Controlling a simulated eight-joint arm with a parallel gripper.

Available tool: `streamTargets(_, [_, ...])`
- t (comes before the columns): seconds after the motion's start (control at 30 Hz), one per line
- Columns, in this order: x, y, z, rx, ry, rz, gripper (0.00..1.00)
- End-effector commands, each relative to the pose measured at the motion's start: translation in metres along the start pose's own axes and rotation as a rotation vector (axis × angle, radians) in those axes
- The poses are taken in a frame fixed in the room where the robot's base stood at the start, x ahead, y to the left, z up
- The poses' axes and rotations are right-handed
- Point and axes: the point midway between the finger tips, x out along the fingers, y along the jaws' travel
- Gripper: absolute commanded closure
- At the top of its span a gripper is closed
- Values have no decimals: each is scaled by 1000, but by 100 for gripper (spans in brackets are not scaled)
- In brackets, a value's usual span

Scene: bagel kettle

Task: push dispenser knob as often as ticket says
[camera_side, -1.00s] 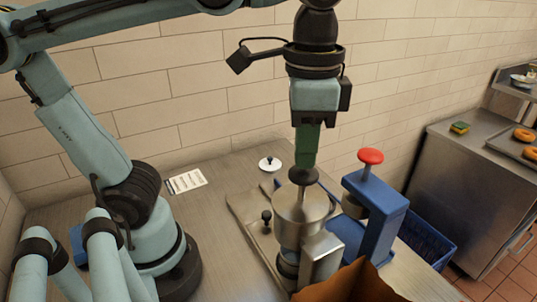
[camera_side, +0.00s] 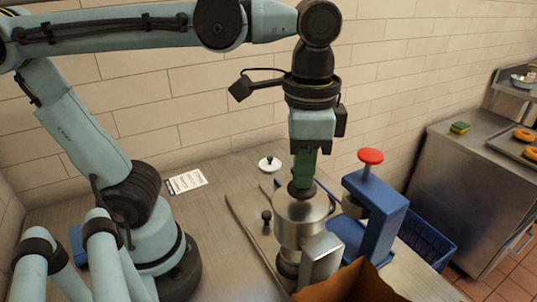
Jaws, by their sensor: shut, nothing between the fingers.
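The metal dispenser (camera_side: 300,217) is a silver cylinder with a black knob (camera_side: 301,192) on top, in the middle of the side view. My gripper (camera_side: 303,180) points straight down with its green fingers shut and empty. Its fingertips are at the top of the black knob, which sits low, close to the cylinder's lid. The ticket (camera_side: 186,181), a white sheet with small dark print, lies on the counter at left; I cannot read it. A blue press-like stand (camera_side: 385,210) with a red knob (camera_side: 371,156) stands right of the dispenser; its red knob is up.
A white lid with a dark knob (camera_side: 269,164) lies behind the dispenser. A small black knob (camera_side: 266,217) is left of it. A brown box (camera_side: 350,284) is in front. A blue basket (camera_side: 430,240) is at right. The counter around the ticket is clear.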

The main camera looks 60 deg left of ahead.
Motion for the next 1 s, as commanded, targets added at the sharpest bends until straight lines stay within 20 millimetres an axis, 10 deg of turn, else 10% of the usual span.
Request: streamTargets(1.0, [-30,0,0,0,0,0,100])
